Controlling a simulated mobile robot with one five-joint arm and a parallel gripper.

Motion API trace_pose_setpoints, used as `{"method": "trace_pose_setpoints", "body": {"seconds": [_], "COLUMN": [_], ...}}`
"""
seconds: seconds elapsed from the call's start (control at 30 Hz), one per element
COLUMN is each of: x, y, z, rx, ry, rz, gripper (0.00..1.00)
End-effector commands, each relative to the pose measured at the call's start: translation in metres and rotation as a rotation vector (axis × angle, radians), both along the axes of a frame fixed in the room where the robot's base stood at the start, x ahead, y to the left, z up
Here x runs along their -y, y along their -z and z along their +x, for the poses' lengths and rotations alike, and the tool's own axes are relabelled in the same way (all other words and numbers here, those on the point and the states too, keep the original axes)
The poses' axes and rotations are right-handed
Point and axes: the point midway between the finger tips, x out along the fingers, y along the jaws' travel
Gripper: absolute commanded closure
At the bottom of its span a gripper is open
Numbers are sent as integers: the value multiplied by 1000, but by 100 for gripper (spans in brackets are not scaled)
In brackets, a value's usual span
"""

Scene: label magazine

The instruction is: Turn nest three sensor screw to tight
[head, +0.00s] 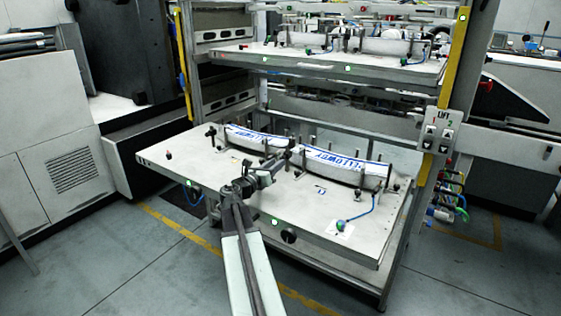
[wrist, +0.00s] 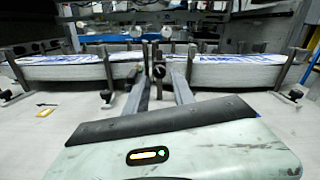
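My gripper (head: 292,153) reaches over the lower shelf, at the gap between two label stacks. In the wrist view its two fingers (wrist: 160,78) stand apart. A small dark round knob on a post (wrist: 158,71) shows between the fingertips; I cannot tell whether it is the nest three sensor screw, or whether the fingers touch it. The left label stack (head: 257,139) and the right label stack (head: 345,168) lie between upright posts; they also show in the wrist view as the left stack (wrist: 65,68) and the right stack (wrist: 235,72). No nest number is readable.
The lower shelf (head: 310,222) has a green-topped fitting with a blue cable (head: 341,225) at front right. An upper shelf (head: 330,66) hangs above. A yellow-edged post with a lift button box (head: 438,130) stands right. The lower shelf's front is mostly bare.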

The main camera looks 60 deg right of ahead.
Motion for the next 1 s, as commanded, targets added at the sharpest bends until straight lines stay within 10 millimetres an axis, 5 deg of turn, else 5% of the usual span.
{"method": "trace_pose_setpoints", "body": {"seconds": [0.23, 0.47, 0.57, 1.0], "x": [38, 38, 38, 38], "y": [0, 0, 0, 0], "z": [1, 0, 0, 0], "rx": [1, 1, 1, 258], "ry": [-1, -1, -1, -1], "rz": [0, 0, 0, -2], "gripper": [70, 72, 100, 100]}}
